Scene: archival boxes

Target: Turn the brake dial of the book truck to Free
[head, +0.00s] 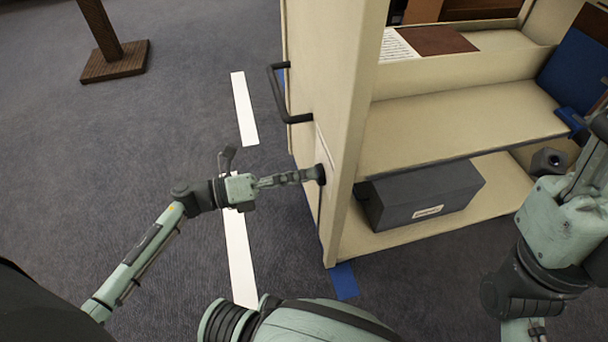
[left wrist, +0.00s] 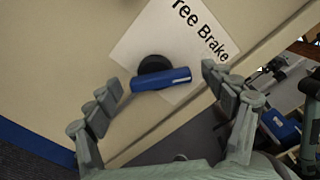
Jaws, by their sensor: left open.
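The brake dial (left wrist: 155,65) is a round black hub with a blue bar handle (left wrist: 161,79) across it, on the cream end panel of the book truck (head: 334,90). A white label (left wrist: 150,35) behind it reads "Free" and "Brake", with the first letter of "Free" cut off. The bar lies nearly level in the left wrist view. My left gripper (left wrist: 162,82) is open, one finger on each side of the bar, with gaps visible. In the head view my left gripper (head: 308,175) reaches the panel and largely hides the dial.
A black push handle (head: 277,95) sticks out from the panel above my left gripper. A dark grey archival box (head: 425,198) stands on the lower shelf. White tape strips (head: 244,108) and a blue strip (head: 344,281) mark the carpet. Left floor is mostly clear.

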